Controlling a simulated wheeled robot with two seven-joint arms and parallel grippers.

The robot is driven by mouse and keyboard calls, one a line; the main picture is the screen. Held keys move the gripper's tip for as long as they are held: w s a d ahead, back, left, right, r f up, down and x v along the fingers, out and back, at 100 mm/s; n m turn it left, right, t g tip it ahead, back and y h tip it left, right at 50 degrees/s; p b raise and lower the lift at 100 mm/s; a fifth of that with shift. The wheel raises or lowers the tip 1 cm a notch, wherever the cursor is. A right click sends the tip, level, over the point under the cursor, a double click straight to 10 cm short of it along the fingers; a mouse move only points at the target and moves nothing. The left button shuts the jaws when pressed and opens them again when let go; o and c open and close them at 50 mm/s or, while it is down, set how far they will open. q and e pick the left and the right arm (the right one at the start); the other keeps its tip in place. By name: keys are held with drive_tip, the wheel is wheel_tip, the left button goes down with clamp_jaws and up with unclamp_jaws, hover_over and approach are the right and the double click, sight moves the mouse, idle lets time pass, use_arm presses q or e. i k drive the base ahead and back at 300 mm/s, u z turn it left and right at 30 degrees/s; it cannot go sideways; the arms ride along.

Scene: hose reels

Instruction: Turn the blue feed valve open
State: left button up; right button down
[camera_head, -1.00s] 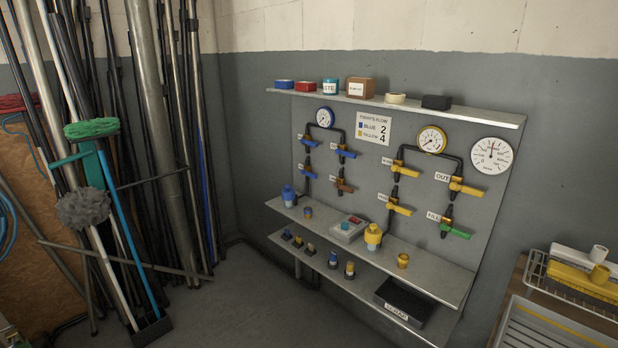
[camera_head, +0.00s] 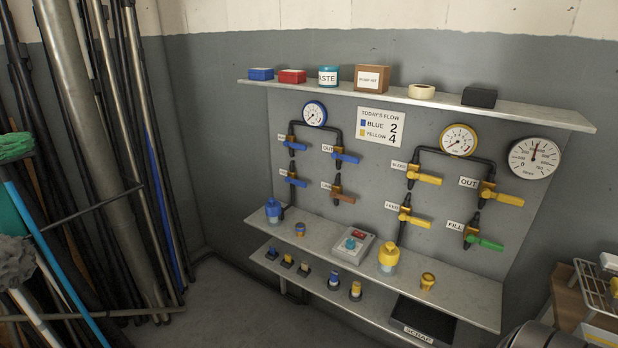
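The blue valve group hangs on the left of the grey panel, under a blue-rimmed gauge (camera_head: 315,114). Its lower-left blue lever (camera_head: 296,182) lies roughly level, with a small label (camera_head: 283,171) beside it that I cannot read surely; by its place it may be the feed valve. An upper-left blue lever (camera_head: 295,146) and a blue lever marked OUT (camera_head: 346,158) also lie nearly level, tilting slightly down to the right. A brown lever (camera_head: 343,197) is at lower right of the group. Neither gripper is in view, and nothing touches the valves.
Yellow levers (camera_head: 425,179) and a green lever (camera_head: 487,243) are on the panel's right. A shelf (camera_head: 460,278) with bottles and fittings juts out below the valves. A sign (camera_head: 380,126) reads blue 2, yellow 4. Poles (camera_head: 130,150) stand at left; the floor before the shelves is clear.

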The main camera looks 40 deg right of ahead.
sight(295, 182)
drive_tip(key=z, duration=0.55)
drive_tip(key=i, duration=0.85)
drive_tip(key=z, duration=1.45)
drive_tip(key=i, duration=0.4)
drive_tip(key=z, duration=0.35)
